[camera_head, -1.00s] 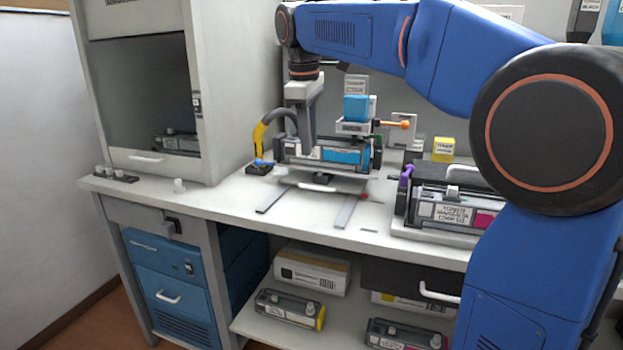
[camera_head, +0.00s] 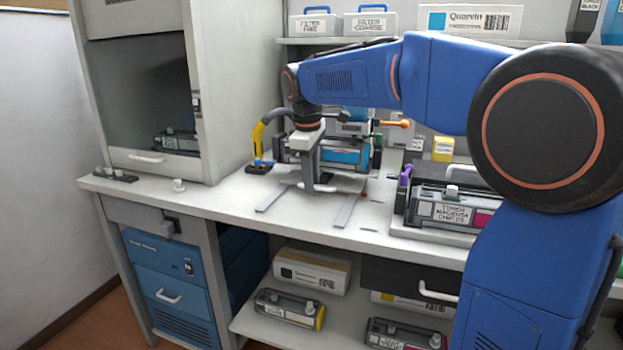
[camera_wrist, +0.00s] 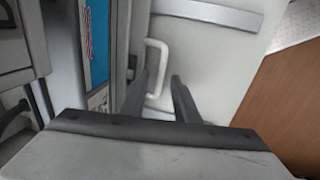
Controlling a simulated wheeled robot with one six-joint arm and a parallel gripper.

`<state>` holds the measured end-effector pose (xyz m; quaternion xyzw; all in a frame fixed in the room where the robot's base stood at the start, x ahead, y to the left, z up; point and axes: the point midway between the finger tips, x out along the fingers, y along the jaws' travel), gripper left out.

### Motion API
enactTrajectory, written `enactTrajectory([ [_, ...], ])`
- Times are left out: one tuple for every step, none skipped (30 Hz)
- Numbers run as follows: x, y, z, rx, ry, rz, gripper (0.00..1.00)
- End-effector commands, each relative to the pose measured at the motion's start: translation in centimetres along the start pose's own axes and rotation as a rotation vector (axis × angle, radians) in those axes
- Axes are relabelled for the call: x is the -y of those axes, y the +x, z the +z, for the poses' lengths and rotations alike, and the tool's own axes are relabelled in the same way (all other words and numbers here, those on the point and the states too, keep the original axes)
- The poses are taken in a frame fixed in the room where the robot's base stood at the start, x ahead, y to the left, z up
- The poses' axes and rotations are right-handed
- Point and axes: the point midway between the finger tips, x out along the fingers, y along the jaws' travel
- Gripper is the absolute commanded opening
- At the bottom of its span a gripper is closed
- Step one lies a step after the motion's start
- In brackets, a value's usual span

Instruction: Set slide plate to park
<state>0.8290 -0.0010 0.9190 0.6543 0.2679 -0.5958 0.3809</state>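The slide plate (camera_head: 345,183) is a flat grey plate low on the bench, at the front of a cartridge with a cyan label (camera_head: 345,156). Its white handle (camera_head: 325,189) faces the bench front. Two grey rails run forward from it, a left rail (camera_head: 272,198) and a right rail (camera_head: 349,210). My gripper (camera_head: 307,187) points down at the handle, in front of the cartridge. In the wrist view my gripper (camera_wrist: 162,88) has its dark fingers apart, with the white handle (camera_wrist: 157,65) showing between and just beyond them. Contact cannot be told.
A yellow hooked arm (camera_head: 258,143) stands left of the cartridge. An orange-tipped lever (camera_head: 397,123) sticks out at right. A magenta toner cartridge (camera_head: 450,210) sits in a tray further right. The bench front (camera_head: 240,215) is clear.

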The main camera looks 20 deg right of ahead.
Motion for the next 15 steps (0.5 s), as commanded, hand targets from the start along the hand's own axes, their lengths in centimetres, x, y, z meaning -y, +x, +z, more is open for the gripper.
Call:
enactTrajectory([
  [0.00,-0.01,0.00,0.000,0.000,0.000,0.28],
  [0.00,-0.02,0.00,0.000,0.000,0.000,0.28],
  [0.00,-0.02,0.00,0.000,0.000,0.000,0.28],
  [0.00,-0.03,0.00,0.000,0.000,0.000,0.23],
  [0.00,-0.03,0.00,0.000,0.000,0.000,0.16],
  [-0.01,-0.03,0.00,0.000,0.000,0.000,0.06],
  [0.00,-0.04,0.00,0.000,0.000,0.000,0.00],
  [0.00,-0.04,0.00,0.000,0.000,0.000,0.00],
  [0.00,-0.04,0.00,0.000,0.000,0.000,0.00],
  [-0.01,-0.05,0.00,0.000,0.000,0.000,0.00],
  [0.00,-0.05,0.00,0.000,0.000,0.000,0.00],
  [0.01,-0.06,0.00,0.000,0.000,0.000,0.00],
  [0.08,-0.08,-0.01,0.000,0.000,0.000,0.00],
  [0.22,-0.12,-0.02,-0.001,0.000,0.000,0.00],
  [0.55,-0.20,-0.03,-0.001,-0.001,0.000,0.00],
])
